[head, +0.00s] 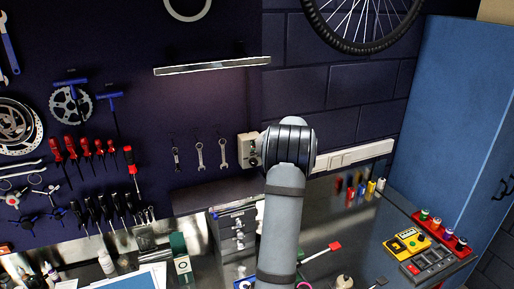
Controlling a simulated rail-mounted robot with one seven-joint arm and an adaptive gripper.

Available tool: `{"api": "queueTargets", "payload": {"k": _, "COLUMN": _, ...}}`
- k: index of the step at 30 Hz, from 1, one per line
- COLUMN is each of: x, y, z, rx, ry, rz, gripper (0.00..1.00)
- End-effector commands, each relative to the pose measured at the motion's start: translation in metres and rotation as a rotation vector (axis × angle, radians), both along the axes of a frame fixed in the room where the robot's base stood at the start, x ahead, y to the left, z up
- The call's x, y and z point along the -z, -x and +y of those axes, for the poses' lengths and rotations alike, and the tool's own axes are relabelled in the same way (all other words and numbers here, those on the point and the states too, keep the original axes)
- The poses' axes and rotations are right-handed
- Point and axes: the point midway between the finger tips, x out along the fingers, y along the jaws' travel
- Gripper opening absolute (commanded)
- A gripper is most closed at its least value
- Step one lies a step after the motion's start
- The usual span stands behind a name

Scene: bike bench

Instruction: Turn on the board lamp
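A long thin lamp bar (212,66) is fixed high on the dark tool board. Its face looks pale grey, and I cannot tell for sure whether it is lit. A small beige box (243,148) with dark marks on its front, possibly a switch, is on the wall below the lamp's right end. My arm reaches up from the bottom of the view, and its wrist overlaps the right side of this box. My gripper is hidden behind the wrist, so its fingers and any contact with the box do not show.
Wrenches (200,155) hang left of the box, above a small drawer unit (237,228). A white socket strip (352,155) runs along the wall to the right. Small coloured bottles (361,188) and a yellow meter (407,243) stand on the bench. A blue cabinet (455,120) bounds the right.

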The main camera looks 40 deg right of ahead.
Motion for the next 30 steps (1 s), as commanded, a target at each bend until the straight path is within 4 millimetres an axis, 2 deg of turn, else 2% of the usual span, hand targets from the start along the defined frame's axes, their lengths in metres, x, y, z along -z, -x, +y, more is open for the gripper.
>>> {"api": "queueTargets", "payload": {"k": 7, "x": 0.0, "y": 0.0, "z": 0.0, "rx": 0.0, "ry": 0.0, "rz": 0.0, "gripper": 0.25}}
{"api": "queueTargets", "payload": {"k": 17, "x": -0.002, "y": 0.003, "z": 0.001, "rx": 0.0, "ry": 0.0, "rz": -0.001, "gripper": 0.26}}
{"api": "queueTargets", "payload": {"k": 22, "x": -0.013, "y": 0.021, "z": 0.005, "rx": 0.002, "ry": 0.001, "rz": -0.003, "gripper": 0.26}}
{"api": "queueTargets", "payload": {"k": 30, "x": -0.041, "y": 0.07, "z": 0.018, "rx": 0.002, "ry": 0.002, "rz": -0.003, "gripper": 0.26}}
